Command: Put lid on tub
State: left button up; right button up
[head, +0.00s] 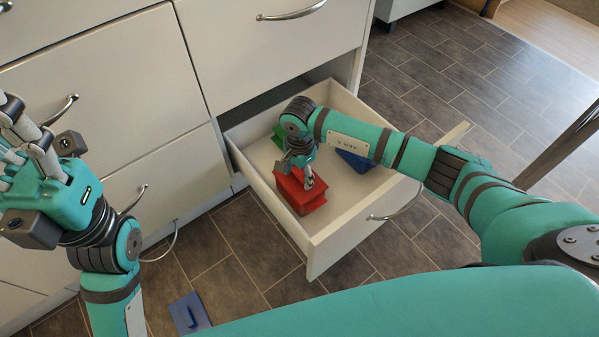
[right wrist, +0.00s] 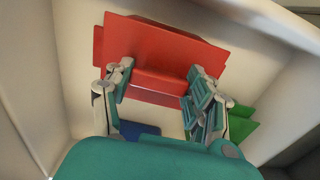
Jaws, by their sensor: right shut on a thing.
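The red tub (head: 303,204) stands in the open drawer, near its front left. A red lid (head: 290,185) with a raised handle is over the tub, and looks slightly turned or offset against it. My right gripper (head: 308,182) reaches down from above and is shut on the lid's handle. In the right wrist view, the red lid (right wrist: 165,48) shows with its handle block (right wrist: 160,84) between the fingers (right wrist: 155,88). Whether the lid touches the tub all round is hidden. My left gripper (head: 22,130) is raised at the far left, away from the drawer; its finger gap is unclear.
In the drawer (head: 345,218), a blue piece (head: 355,161) sits partly behind my right arm, and a green piece (head: 279,137) lies toward the back. A blue lid (head: 190,314) lies on the floor at lower left. Cabinet fronts (head: 130,90) stand at the left.

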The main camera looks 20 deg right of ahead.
jog(key=shift+f+b, duration=0.55)
jog(key=shift+f, duration=0.15)
dwell(0.4)
jog(key=o, duration=1.2)
notch_tip(320, 180, up, 12)
jog(key=shift+r, duration=0.1)
dwell(0.3)
